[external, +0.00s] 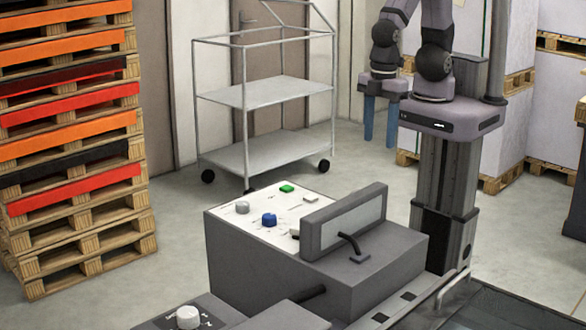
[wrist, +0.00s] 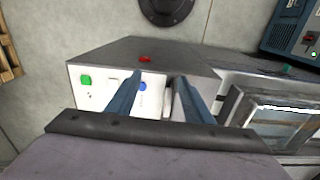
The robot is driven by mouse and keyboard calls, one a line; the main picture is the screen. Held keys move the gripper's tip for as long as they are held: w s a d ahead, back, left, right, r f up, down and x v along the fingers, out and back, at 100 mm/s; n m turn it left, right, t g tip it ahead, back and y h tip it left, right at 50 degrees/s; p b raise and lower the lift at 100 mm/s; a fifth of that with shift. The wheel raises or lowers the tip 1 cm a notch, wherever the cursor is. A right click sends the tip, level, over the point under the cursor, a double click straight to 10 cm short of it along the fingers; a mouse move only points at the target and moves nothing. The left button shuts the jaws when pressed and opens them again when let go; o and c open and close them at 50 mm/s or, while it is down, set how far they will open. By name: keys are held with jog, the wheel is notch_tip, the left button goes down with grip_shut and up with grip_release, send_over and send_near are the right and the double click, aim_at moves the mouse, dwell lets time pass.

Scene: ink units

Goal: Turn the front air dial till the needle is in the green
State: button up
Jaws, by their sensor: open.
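My gripper (external: 381,122) hangs at the upper right in the external view, its two blue fingers pointing down, apart and empty. It is well away from the panel there. A white control panel (external: 257,196) on a grey machine carries a grey dial (external: 242,207) and a blue dial (external: 269,219). A white dial (external: 188,317) sits on a lower unit at the bottom edge. I cannot tell which is the front air dial. In the wrist view the blue dial (wrist: 143,87) appears between the open fingers (wrist: 160,78). No needle or green band is readable.
A green button (external: 286,188) and pale button (external: 310,198) are on the panel. A raised grey housing (external: 343,222) with a cable stands beside them. A wire cart (external: 262,95) and stacked pallets (external: 75,130) stand behind and left. The air above the panel is clear.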

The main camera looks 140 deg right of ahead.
jog(key=w+d+f+m+t+b, duration=0.1)
jog(key=w+d+f+m+b, duration=0.2)
jog(key=w, duration=0.4)
jog(key=w+d+f+t+b, duration=0.1)
jog(key=w+d+f+b, duration=0.25)
jog(key=w+d, duration=0.35)
jog(key=m+t+h+b, duration=0.2)
jog(key=m+b, duration=0.1)
jog(key=b, duration=0.1)
send_near(242, 203)
jog(key=shift+g, duration=0.3)
jog(key=shift+p+x, duration=1.05)
jog(key=shift+x, duration=3)
jog(key=shift+w, duration=0.2)
jog(key=c, duration=1)
